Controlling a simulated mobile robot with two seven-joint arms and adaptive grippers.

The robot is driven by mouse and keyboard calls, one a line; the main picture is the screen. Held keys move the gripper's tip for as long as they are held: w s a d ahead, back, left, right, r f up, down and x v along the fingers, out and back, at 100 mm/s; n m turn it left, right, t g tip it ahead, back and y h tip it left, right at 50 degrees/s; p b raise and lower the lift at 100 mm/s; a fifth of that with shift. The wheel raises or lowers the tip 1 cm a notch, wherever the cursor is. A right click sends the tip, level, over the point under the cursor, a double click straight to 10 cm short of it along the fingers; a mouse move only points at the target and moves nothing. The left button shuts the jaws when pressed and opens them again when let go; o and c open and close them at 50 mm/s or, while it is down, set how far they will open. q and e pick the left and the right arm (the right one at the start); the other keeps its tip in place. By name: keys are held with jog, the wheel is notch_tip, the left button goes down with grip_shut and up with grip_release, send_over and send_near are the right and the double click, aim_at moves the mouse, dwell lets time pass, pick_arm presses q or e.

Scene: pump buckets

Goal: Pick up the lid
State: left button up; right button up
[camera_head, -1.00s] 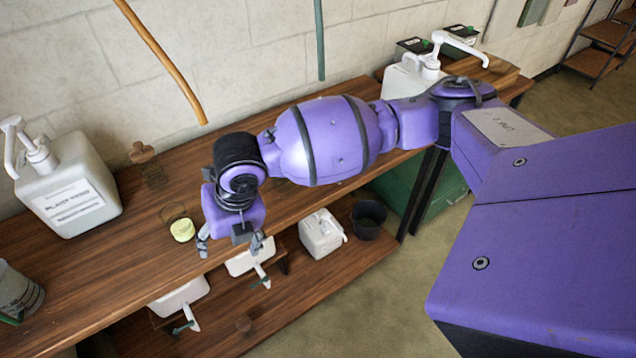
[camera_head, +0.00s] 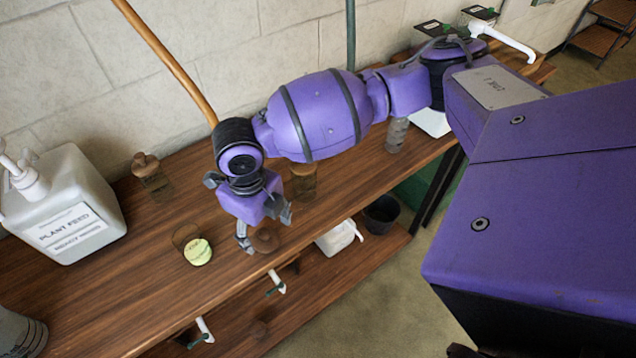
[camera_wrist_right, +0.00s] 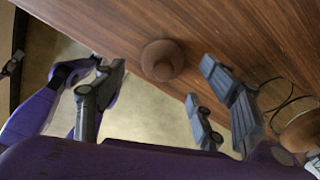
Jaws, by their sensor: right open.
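A round brown wooden lid with a knob (camera_head: 265,240) lies on the bench near its front edge. In the right wrist view the lid (camera_wrist_right: 162,62) shows whole, just beyond the fingertips and between their lines. My right gripper (camera_head: 265,228) is open and empty, with its fingers pointing down around the lid in the head view. Its spread fingers also show in the right wrist view (camera_wrist_right: 155,82). I cannot tell whether they touch the lid; a gap shows there. My left gripper does not show clearly in either view.
A glass jar with a yellow-green disc (camera_head: 198,251) stands left of the gripper. A brown-topped jar (camera_head: 146,165) and a white pump bottle (camera_head: 65,205) stand farther left. Another jar (camera_head: 303,182) is close behind the gripper. Pump spouts (camera_head: 203,330) stick out below the bench edge.

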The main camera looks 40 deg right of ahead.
aim_at(262, 233)
notch_tip(262, 233, down, 4)
jog(key=shift+r, duration=0.1)
jog(key=shift+w, duration=0.1)
jog(key=c, duration=1)
jog(key=shift+o, duration=0.2)
jog(key=shift+a, duration=0.1)
jog(key=shift+r, duration=0.1)
